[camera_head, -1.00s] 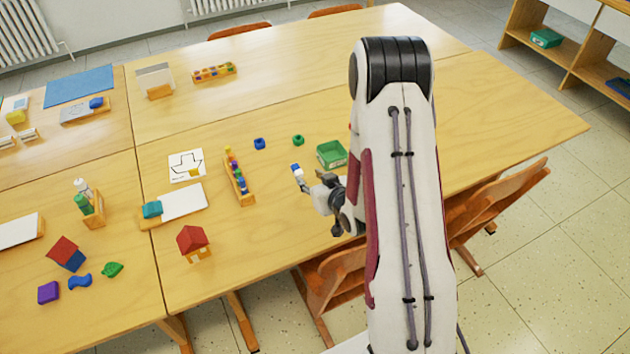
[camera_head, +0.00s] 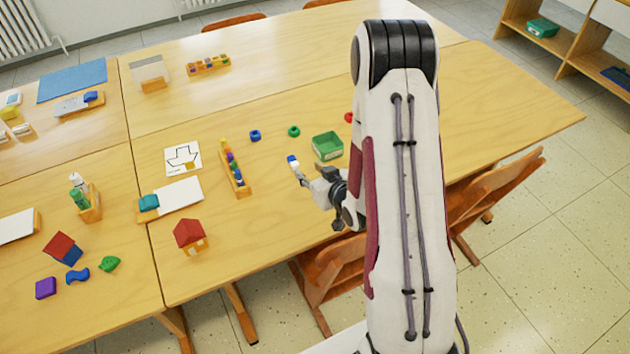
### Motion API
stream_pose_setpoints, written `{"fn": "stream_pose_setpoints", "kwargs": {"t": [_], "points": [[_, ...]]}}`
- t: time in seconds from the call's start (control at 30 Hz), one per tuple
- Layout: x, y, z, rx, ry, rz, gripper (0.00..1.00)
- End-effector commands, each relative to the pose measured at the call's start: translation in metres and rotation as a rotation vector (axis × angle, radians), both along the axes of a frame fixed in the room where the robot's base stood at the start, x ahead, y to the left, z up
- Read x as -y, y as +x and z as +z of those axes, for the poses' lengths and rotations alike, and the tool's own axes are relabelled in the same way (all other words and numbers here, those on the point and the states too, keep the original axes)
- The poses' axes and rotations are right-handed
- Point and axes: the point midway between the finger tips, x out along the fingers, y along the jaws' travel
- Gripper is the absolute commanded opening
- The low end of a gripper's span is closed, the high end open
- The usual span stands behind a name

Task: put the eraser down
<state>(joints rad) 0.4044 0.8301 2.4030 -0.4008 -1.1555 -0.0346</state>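A small eraser (camera_head: 292,160), blue and white, is at the tip of my gripper (camera_head: 299,174). My gripper reaches in from the right and appears shut on it, though the fingers are small and partly hard to make out. The eraser shows over the bare wood of the table (camera_head: 275,205), right of the long wooden block holder. I cannot tell whether it touches the tabletop.
A green tray (camera_head: 327,146) stands just behind my gripper. Blue (camera_head: 255,135), green (camera_head: 294,131) and red (camera_head: 348,117) pieces lie further back. A wooden holder with coloured pegs (camera_head: 235,170) and a toy house (camera_head: 189,236) are to the left. Bare table lies between.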

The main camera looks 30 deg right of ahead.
Motion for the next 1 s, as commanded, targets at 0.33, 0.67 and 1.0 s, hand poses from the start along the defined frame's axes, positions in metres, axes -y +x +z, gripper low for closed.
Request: {"fn": "stream_pose_setpoints", "kwargs": {"t": [0.33, 0.67, 1.0], "points": [[-0.002, 0.005, 0.027, -0.039, -0.037, 0.003, 0.33], [-0.006, 0.001, 0.074, -0.119, -0.091, -0.007, 0.33], [-0.016, -0.017, 0.124, -0.198, -0.126, -0.027, 0.33]]}}
